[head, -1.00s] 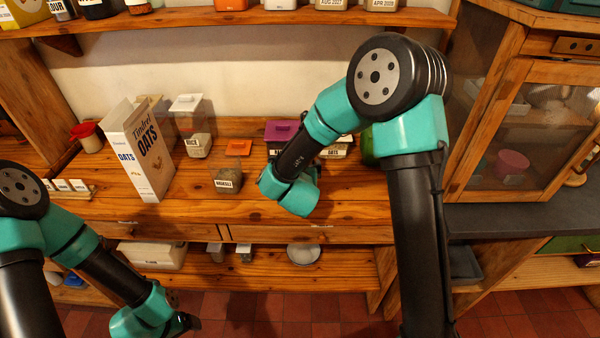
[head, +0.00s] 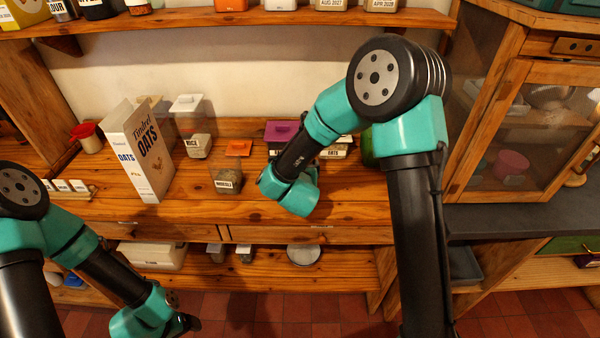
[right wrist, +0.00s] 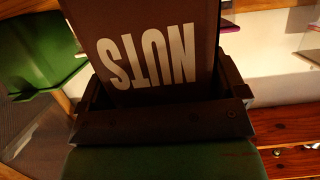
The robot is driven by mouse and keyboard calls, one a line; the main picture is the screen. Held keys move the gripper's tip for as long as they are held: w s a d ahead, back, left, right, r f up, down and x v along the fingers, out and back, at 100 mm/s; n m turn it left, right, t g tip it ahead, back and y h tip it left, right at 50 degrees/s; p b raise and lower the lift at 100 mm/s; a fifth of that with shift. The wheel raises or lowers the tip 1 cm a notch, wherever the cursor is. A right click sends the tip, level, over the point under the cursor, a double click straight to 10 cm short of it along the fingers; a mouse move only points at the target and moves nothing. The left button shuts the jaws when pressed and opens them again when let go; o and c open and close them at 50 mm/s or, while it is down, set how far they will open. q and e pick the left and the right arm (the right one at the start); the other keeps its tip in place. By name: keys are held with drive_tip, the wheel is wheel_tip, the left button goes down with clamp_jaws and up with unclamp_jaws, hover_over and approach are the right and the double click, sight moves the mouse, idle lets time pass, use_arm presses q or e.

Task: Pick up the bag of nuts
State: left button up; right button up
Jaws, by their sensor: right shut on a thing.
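The bag of nuts (right wrist: 150,45) is dark brown with pale "NUTS" lettering, upside down in the right wrist view. My right gripper (right wrist: 160,110) is shut on it, with a dark finger at each side of the bag. In the head view the bag and the right fingertips are hidden behind my own right arm, whose wrist is over the wooden counter. My left gripper (head: 186,323) is low at the bottom left of the head view, in front of the shelving. It is too dark and small to show whether it is open.
An oats box (head: 143,155), a rice jar (head: 195,135) and a muesli jar (head: 227,178) stand on the counter (head: 330,210) left of my right wrist. A purple-lidded container (head: 281,131) is behind it. A glazed cabinet (head: 530,130) stands at right.

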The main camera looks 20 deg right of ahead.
drive_tip(key=shift+r, duration=0.8)
drive_tip(key=f+v, duration=0.1)
drive_tip(key=v, duration=1.5)
drive_tip(key=shift+s, duration=0.35)
drive_tip(key=shift+a+f, duration=0.1)
drive_tip(key=shift+f, duration=0.05)
drive_tip(key=w+a+r+n+y, duration=0.3)
drive_tip(key=w+a+r+y, duration=0.1)
drive_tip(key=w+a+r, duration=0.5)
drive_tip(key=shift+w+r+n+t+y, duration=0.2)
drive_tip(key=shift+w+n+t+y, duration=0.1)
drive_tip(key=shift+w+t+y, duration=0.15)
